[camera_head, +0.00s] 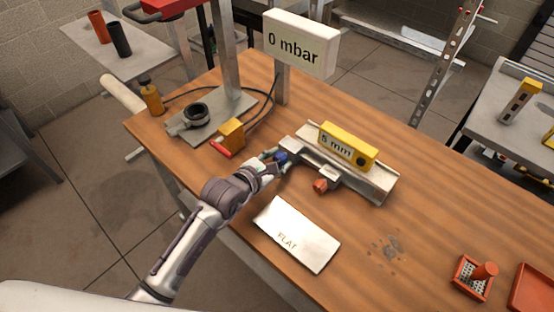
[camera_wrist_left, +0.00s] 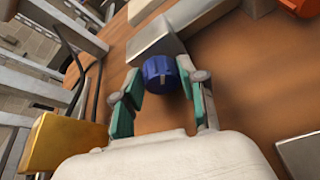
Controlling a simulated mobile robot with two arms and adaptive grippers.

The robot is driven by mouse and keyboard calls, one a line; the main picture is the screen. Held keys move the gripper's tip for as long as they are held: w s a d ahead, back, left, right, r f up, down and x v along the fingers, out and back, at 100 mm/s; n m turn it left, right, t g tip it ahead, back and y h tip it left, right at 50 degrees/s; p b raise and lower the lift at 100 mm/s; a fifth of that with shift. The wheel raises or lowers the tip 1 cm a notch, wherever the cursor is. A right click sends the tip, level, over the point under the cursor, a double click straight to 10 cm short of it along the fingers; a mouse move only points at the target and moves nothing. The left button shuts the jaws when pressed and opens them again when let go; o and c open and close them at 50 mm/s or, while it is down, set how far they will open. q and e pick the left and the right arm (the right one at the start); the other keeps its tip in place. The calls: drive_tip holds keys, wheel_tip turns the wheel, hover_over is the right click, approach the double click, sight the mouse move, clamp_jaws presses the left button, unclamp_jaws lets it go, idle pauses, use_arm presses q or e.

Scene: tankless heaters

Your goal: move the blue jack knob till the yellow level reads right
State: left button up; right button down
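The blue jack knob (camera_head: 281,156) is at the near left end of a grey metal bracket (camera_head: 375,184). My left gripper (camera_head: 273,162) is at this knob. In the left wrist view the blue knob (camera_wrist_left: 159,74) lies between the tips of my two green-padded fingers (camera_wrist_left: 161,82). The tips are very close to its sides, but whether they press on it is unclear. The yellow level (camera_head: 347,147) lies on top of the bracket, and its face reads "5 mm". My right gripper is not in view.
A white card (camera_head: 297,234) marked "FLAT" lies on the wooden table in front of the bracket. An orange knob (camera_head: 320,185) is at the bracket's near side. A yellow block (camera_head: 231,133) and cables are left of my gripper. A "0 mbar" sign (camera_head: 301,43) stands behind.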

use_arm(q)
drive_tip(key=shift+o, duration=1.2)
drive_tip(key=shift+s, duration=0.1)
drive_tip(key=v, duration=1.2)
